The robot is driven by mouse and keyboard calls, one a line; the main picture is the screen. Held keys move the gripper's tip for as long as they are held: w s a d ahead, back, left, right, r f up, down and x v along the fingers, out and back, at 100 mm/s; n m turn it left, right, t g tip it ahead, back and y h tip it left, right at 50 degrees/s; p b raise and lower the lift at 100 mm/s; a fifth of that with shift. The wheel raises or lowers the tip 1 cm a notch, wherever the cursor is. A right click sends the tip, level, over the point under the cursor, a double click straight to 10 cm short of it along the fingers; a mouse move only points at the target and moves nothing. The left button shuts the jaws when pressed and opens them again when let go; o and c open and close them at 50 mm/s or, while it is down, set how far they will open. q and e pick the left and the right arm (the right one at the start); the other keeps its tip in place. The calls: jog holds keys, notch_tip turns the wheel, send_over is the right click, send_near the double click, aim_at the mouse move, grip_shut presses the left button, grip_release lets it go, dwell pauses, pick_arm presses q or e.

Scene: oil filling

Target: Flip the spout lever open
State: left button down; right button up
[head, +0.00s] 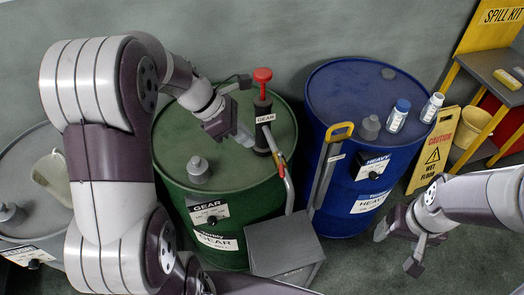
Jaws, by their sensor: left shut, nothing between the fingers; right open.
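The green drum (170,140) marked GEAR stands at the centre of the head view. A hand pump with a red knob (262,75) and a black body rises from its top. A grey spout pipe (289,190) runs down from the pump over the drum's front right edge. My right gripper (397,249) is open and empty, low at the right.
A grey box (285,245) stands in front. A wet-floor sign (434,150) and yellow stand (455,90) are at right. A grey drum (25,160) is at left.

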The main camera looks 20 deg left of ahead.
aim_at(281, 170)
pick_arm(q)
jog(key=x, duration=1.2)
jog(key=shift+f+b, duration=0.3)
jog(key=shift+b, duration=0.1)
jog(key=shift+w+d+f, duration=0.1)
jog(key=shift+f, duration=0.4)
pick_arm(e)
jog(key=shift+w+a+f, duration=0.1)
jog(key=shift+a+f, duration=0.15)
jog(key=shift+f, duration=0.5)
pick_arm(q)
jog(key=shift+d, duration=0.2)
pick_arm(e)
jog(key=shift+d, duration=0.1)
